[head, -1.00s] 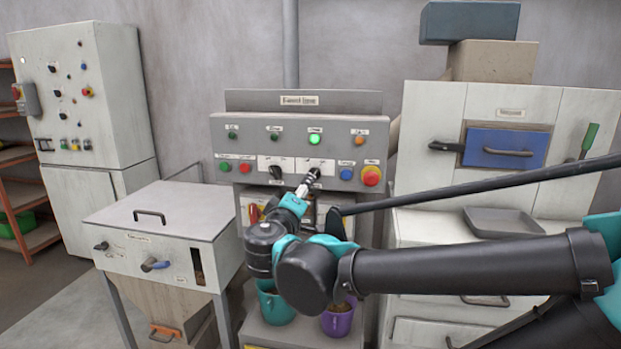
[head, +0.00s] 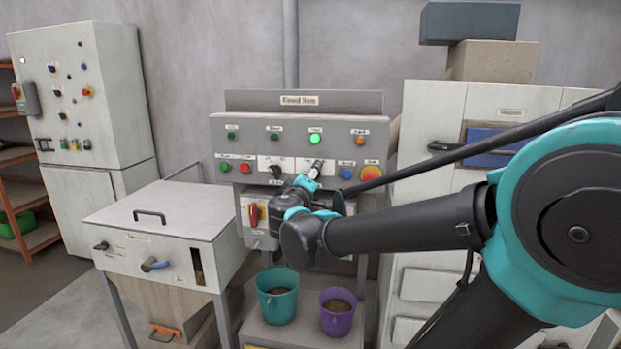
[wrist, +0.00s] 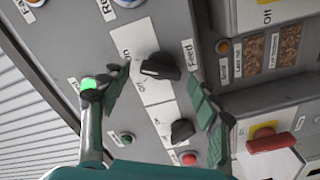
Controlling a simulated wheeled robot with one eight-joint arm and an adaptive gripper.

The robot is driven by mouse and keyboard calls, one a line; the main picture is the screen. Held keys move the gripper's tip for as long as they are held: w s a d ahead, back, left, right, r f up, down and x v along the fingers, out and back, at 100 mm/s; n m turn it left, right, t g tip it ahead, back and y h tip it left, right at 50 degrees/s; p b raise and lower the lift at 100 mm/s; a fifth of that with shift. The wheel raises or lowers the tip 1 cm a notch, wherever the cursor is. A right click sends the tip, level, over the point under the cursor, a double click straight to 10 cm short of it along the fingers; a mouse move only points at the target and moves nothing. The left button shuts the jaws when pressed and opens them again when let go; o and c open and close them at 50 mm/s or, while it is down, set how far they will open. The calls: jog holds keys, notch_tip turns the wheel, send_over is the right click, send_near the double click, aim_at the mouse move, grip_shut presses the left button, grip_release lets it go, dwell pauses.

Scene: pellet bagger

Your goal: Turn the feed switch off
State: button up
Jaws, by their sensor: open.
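The feed switch is a black rotary knob (wrist: 160,66) on a white plate of the grey control panel (head: 225,130), with a "Feed" label beside it in the wrist view. My gripper (wrist: 155,78) is open, with one finger on each side of this knob. I cannot tell whether the fingers touch it. In the head view my gripper (head: 314,172) is at the right-hand white plate, and the knob there is mostly hidden. A second black knob (wrist: 182,130) is next to the feed switch; it also shows in the head view (head: 276,171).
A lit green lamp (head: 315,139) is above the switches. A red emergency button (head: 371,174) and a blue button (head: 346,173) are close on the right. A red-handled switch (head: 255,214) is below. A teal bucket (head: 266,296) and a purple bucket (head: 326,318) stand underneath.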

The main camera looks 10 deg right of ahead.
jog(key=shift+w, duration=0.15)
jog(key=c, duration=1.2)
jog(key=shift+o, duration=0.2)
jog(key=shift+n, duration=0.3)
jog(key=n, duration=1.1)
jog(key=shift+f, duration=0.3)
jog(key=shift+n, duration=0.3)
